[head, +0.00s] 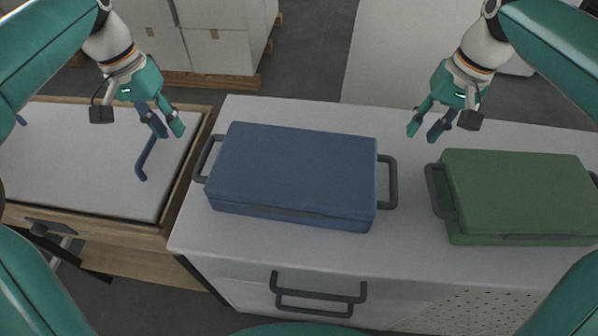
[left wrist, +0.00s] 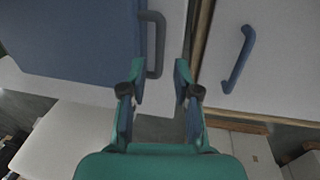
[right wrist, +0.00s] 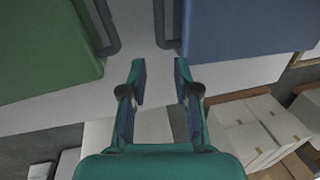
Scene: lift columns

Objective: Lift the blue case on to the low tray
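The blue case (head: 295,172) lies flat on a white-topped cabinet, with a grey handle at each end. My left gripper (head: 170,131) is open and empty, above and left of the case. My right gripper (head: 422,133) is open and empty, above and behind the gap between the cases. The low tray (head: 85,165), wood-rimmed with a pale top and blue handles, stands left of the cabinet.
A green case (head: 515,195) with grey handles lies on the cabinet (head: 270,248) to the right of the blue case. The cabinet front carries dark bar handles (head: 318,292). White boxes on a pallet (head: 215,45) stand behind. A narrow strip of cabinet top is clear between the cases.

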